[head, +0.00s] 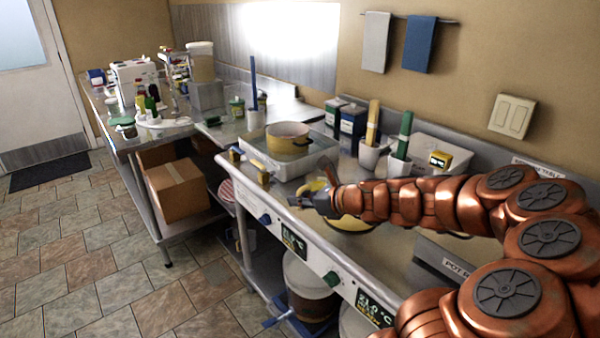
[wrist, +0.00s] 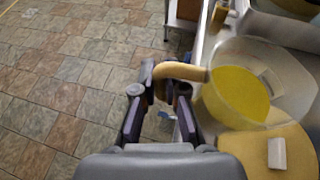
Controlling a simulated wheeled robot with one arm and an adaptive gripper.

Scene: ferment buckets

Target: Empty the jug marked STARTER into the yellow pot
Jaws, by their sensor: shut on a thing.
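My gripper (head: 318,201) is over the front edge of the steel counter. In the wrist view my gripper (wrist: 160,100) is shut on the yellow-tan handle of a jug (wrist: 204,105). The jug is pale, with yellow contents showing inside its wide mouth. No STARTER marking is readable. In the head view my arm and gripper hide most of the jug.
A yellow round thing (head: 350,224) is partly behind my arm; a yellow surface with a white block (wrist: 277,153) shows beside the jug. Utensil holders (head: 370,153) and dark canisters (head: 351,128) line the wall. The floor to the left is clear.

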